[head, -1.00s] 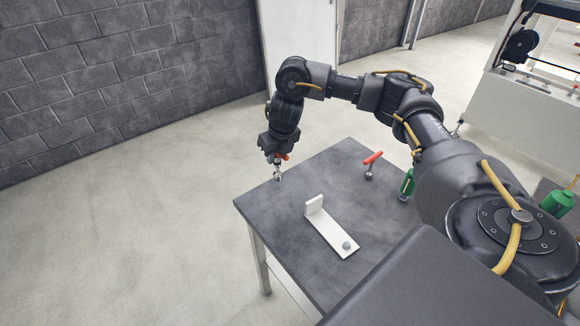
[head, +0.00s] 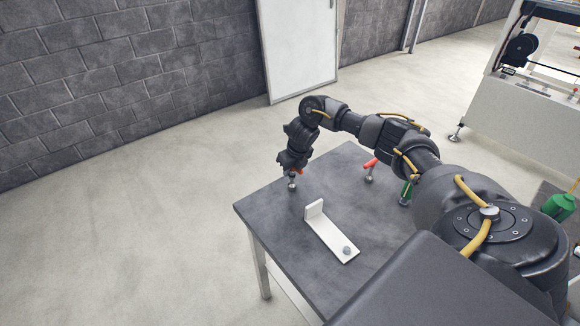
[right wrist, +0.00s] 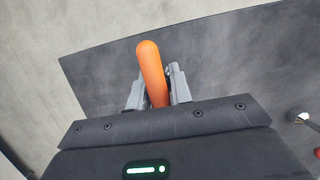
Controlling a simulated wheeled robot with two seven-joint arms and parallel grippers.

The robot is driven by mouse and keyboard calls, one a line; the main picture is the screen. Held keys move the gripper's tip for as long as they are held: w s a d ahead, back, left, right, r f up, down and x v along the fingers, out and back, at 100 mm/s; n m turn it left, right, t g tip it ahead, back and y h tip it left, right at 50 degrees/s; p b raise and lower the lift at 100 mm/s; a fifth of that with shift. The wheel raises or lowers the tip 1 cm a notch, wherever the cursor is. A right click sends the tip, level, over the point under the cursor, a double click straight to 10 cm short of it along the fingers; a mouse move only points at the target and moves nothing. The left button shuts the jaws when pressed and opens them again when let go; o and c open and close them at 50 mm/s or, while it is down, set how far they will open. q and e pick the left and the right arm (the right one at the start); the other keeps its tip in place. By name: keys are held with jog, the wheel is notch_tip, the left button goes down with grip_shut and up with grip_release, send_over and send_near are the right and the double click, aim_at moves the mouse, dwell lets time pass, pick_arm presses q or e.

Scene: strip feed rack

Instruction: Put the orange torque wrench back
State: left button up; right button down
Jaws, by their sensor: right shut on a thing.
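My right gripper (head: 292,180) is over the far left part of the dark table and is shut on the orange torque wrench. The orange handle (right wrist: 152,72) stands out between the two grey fingers (right wrist: 155,92) in the right wrist view. In the head view only a small orange-red bit of it (head: 299,171) shows beside the fingers. The wrench's lower end is mostly hidden, and I cannot tell whether it touches the table. My left gripper is not in view.
The dark table (head: 275,225) carries a white L-shaped bracket (head: 325,232) with a grey knob, nearer than my gripper. A red-handled tool (head: 370,163) and a green-handled tool (head: 406,188) stand to the right, close to my arm. The table's left part is clear.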

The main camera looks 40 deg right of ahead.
jog(key=shift+f, duration=0.2)
jog(key=c, duration=1.3)
grip_release()
jog(key=shift+o, duration=0.2)
jog(key=shift+r, duration=0.3)
jog(key=shift+s+r+b, duration=0.1)
jog(key=shift+r+b, duration=0.25)
jog(key=b+v, duration=0.1)
jog(key=v, duration=0.2)
jog(key=shift+r, duration=0.1)
jog(key=p+v, duration=0.2)
jog(key=v, duration=0.5)
jog(key=shift+s+r, duration=0.25)
jog(key=shift+r, duration=0.1)
